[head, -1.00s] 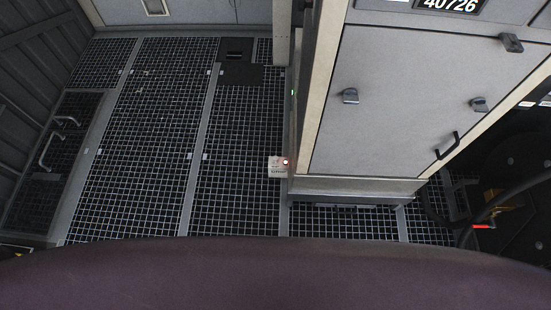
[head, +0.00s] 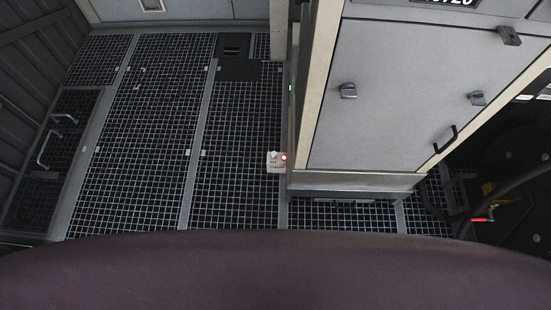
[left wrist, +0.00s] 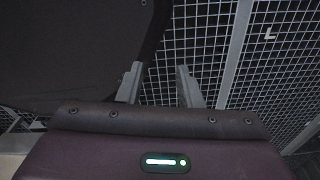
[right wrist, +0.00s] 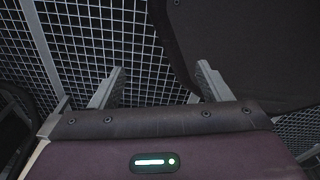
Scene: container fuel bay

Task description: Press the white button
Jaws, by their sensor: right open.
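A small pale box (head: 276,167) sits at the near left corner of the tall grey cabinet in the head view. Small print on the box is too small to read. Neither gripper shows in the head view. My left gripper (left wrist: 160,84) has its fingers apart with nothing between them, above grating. My right gripper (right wrist: 158,84) is open wider and empty, also above grating. The box is not in either wrist view.
The grey cabinet (head: 400,100) with latches and a black handle (head: 445,140) stands right of the box. Open grated floor (head: 150,140) lies to the left. Dark cables and equipment (head: 490,200) are at the right edge. Metal handles (head: 50,145) are at the far left.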

